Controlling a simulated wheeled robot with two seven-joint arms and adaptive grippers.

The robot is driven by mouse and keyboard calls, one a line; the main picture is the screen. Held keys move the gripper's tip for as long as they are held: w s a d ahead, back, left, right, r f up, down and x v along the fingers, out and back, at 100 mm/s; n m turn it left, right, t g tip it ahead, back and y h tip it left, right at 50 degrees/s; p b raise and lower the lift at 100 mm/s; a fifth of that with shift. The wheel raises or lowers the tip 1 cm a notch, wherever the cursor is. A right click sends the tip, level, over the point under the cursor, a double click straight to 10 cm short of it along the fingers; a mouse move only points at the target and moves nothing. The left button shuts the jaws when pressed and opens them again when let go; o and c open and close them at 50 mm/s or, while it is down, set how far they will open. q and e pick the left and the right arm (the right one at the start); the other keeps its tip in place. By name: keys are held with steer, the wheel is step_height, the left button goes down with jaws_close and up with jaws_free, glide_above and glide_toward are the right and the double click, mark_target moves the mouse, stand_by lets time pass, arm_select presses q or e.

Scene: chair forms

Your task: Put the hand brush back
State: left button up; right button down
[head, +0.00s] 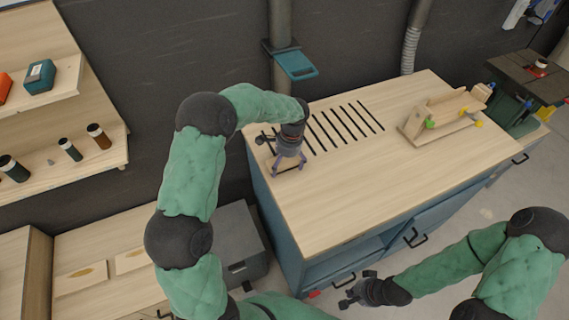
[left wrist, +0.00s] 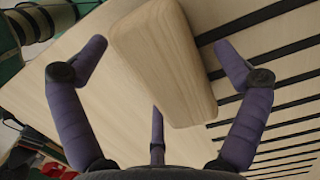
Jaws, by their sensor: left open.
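A light wooden block with rounded edges (left wrist: 165,60), apparently the hand brush, fills the upper middle of the left wrist view. No bristles show. It lies at the slotted end of the workbench top (head: 350,185). My left gripper (head: 289,166) points down over the bench's left end. In the left wrist view its purple fingers (left wrist: 160,48) are spread, with one on each side of the block and a third at its near end.
Dark parallel slots (head: 345,125) run across the bench's back left. A wooden jig with coloured knobs (head: 445,112) stands at the right end. A teal bracket (head: 295,65) is on the pipe behind. Shelves (head: 70,150) hold small jars at left. The bench's front middle is clear.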

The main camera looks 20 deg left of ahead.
mark_target(289, 160)
arm_select(q)
step_height(289, 160, up, 12)
steer(key=w+d+p, duration=0.1)
steer(key=p, duration=0.1)
steer(key=shift+w+p, duration=0.15)
steer(key=shift+p, duration=0.15)
steer(key=shift+d, duration=0.1)
steer(key=shift+r, duration=0.15)
